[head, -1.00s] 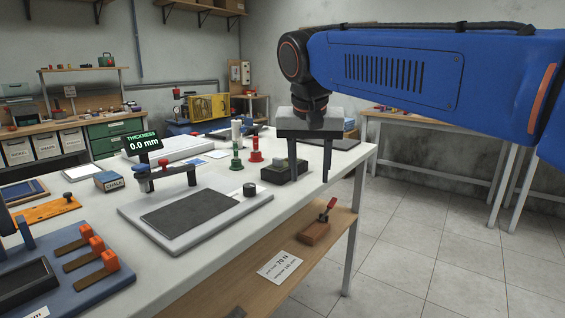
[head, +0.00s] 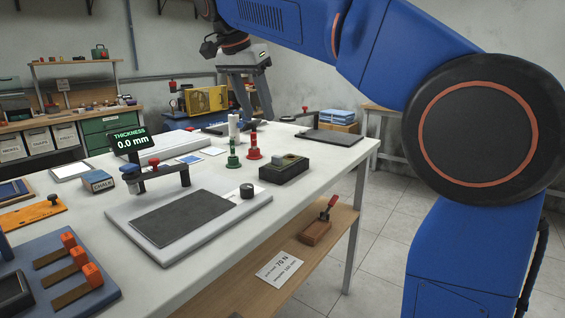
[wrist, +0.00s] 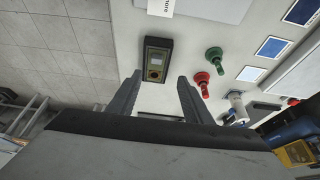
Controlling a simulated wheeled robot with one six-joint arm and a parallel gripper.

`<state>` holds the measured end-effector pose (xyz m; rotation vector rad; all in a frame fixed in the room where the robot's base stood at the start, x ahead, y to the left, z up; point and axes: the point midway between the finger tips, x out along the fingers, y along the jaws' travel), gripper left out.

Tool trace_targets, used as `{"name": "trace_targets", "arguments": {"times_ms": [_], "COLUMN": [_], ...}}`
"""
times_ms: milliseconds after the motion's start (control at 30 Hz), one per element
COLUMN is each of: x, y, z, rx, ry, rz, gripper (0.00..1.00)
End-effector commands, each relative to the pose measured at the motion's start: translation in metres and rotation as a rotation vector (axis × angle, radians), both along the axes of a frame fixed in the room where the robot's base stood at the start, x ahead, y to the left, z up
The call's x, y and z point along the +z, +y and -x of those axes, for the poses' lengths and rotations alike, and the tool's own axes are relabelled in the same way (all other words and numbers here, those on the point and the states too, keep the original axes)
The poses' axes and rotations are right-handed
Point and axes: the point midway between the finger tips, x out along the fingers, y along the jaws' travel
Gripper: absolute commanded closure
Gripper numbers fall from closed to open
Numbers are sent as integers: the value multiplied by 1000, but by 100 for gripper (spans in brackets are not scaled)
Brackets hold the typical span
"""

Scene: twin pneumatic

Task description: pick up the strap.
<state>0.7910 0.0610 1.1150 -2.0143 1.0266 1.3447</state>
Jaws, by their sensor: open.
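No thing shows that I can surely call the strap. Several narrow brown strips (head: 52,257) lie under orange clamps on a blue base at the front left in the head view; I cannot tell whether one is the strap. My gripper (head: 249,113) is open and empty, pointing down above the far part of the bench, well away from the strips. In the wrist view its two fingers (wrist: 160,78) are apart with nothing between them.
On the white bench (head: 310,213) are a grey plate with a dark sheet (head: 180,220), a thickness display (head: 130,139), a green plunger (head: 233,155) and a red plunger (head: 254,146). Tiled floor lies to the right.

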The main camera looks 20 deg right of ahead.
Motion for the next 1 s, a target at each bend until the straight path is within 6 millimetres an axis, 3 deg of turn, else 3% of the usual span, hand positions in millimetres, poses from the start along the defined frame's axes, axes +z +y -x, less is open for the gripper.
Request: {"name": "trace_targets", "arguments": {"times_ms": [400, 767, 1000], "x": [-68, -92, -120], "y": [-24, -34, -51], "z": [-16, -21, -26], "rx": [-1, 0, -1], "ry": [1, 1, 3], "rz": [1, 1, 1], "gripper": [55, 55, 55]}}
